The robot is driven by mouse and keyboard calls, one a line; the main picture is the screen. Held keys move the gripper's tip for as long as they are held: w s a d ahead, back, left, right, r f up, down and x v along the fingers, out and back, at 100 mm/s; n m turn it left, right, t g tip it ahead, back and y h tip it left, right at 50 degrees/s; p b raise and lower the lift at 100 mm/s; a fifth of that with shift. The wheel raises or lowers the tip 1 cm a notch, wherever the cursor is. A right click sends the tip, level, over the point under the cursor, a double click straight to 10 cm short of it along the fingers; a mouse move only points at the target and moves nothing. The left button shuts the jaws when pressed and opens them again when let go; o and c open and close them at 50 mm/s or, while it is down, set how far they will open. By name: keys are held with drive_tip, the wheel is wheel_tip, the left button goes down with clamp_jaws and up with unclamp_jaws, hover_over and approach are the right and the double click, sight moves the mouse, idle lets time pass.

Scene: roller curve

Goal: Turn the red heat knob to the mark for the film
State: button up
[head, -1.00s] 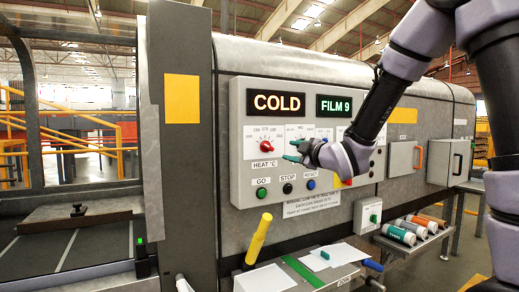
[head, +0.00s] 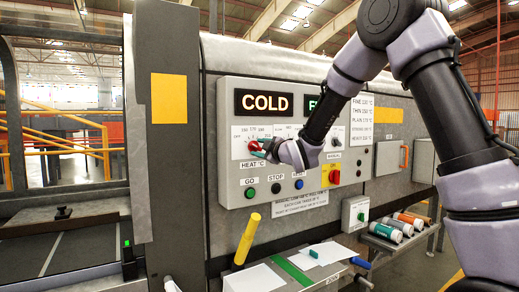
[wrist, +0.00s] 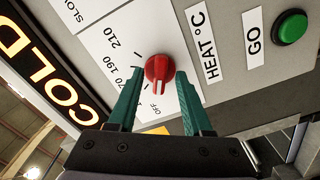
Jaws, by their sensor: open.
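The red heat knob (wrist: 159,69) sits on a white dial plate (wrist: 112,22) with printed marks; 210, 190 and OFF are legible in the wrist view. Its pale pointer line faces the lower edge of that picture, near OFF. My gripper (wrist: 157,76) is open, its green fingers on either side of the knob; I cannot tell whether they touch it. In the head view the knob (head: 254,146) shows just left of my gripper (head: 262,150). The COLD display (head: 265,102) is lit; the film display (head: 312,103) is mostly hidden by my arm.
Below the dial are the green GO button (head: 250,193), a black STOP button (head: 275,188) and a blue button (head: 299,184). A red switch on yellow (head: 332,174) lies right. A yellow handle (head: 246,239) stands below the panel. A list of film temperatures (head: 361,122) hangs right.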

clamp_jaws()
drive_tip(key=m, duration=0.5)
drive_tip(key=shift+m, duration=0.3)
drive_tip(key=m, duration=0.6)
idle(0.6)
